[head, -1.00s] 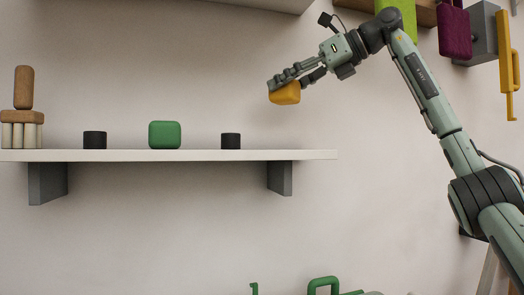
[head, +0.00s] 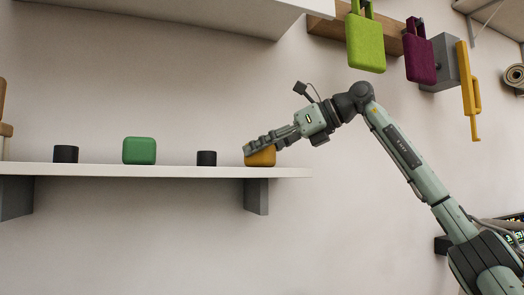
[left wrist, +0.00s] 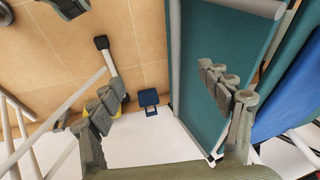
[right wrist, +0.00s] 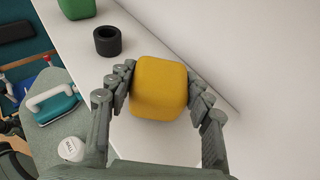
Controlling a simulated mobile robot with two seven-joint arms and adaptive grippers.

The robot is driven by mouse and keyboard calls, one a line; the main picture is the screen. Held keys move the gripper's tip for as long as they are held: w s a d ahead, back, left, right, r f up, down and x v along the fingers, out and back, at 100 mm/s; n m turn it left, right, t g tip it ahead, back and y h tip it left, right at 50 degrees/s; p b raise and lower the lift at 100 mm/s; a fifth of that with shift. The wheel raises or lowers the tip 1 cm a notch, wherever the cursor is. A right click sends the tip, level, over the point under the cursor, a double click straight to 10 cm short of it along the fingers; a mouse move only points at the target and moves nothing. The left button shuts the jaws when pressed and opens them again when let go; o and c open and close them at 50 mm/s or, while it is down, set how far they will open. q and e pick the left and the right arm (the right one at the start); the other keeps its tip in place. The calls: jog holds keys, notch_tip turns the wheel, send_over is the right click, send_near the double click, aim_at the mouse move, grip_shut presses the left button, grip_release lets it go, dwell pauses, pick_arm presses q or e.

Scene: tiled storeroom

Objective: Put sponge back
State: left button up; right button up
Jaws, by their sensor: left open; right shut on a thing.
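The yellow sponge (head: 261,157) is at the right end of the white wall shelf (head: 150,171), at the height of its top. My right gripper (head: 258,146) is shut on it from the upper right. In the right wrist view the sponge (right wrist: 158,88) sits between the two fingers, over the pale shelf board (right wrist: 135,138). Whether its underside touches the board is hard to tell. My left gripper (left wrist: 165,95) shows only in its own wrist view, open and empty, above the floor.
A black cup (head: 206,158) stands just left of the sponge. A green block (head: 139,150) and another black cup (head: 65,154) stand farther left. Lime (head: 366,42) and purple (head: 420,58) items hang at the upper right. A white upper shelf (head: 200,12) overhangs.

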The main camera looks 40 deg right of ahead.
jog(key=shift+f, duration=0.2)
jog(key=o, duration=1)
pick_arm(q)
jog(key=shift+r, duration=0.2)
pick_arm(e)
jog(key=shift+o, duration=0.2)
jog(key=shift+r, duration=0.15)
jog(key=shift+s+d+r, duration=0.15)
pick_arm(q)
jog(key=shift+w+d+f+p, duration=0.1)
jog(key=shift+w+f+p, duration=0.1)
jog(key=shift+f, duration=0.3)
jog(key=shift+w+d+f+p, duration=0.1)
jog(key=shift+f+p, duration=0.05)
jog(key=shift+f, duration=0.35)
pick_arm(e)
jog(key=v, duration=1.1)
jog(key=shift+s+d, duration=0.15)
jog(key=shift+s, duration=0.05)
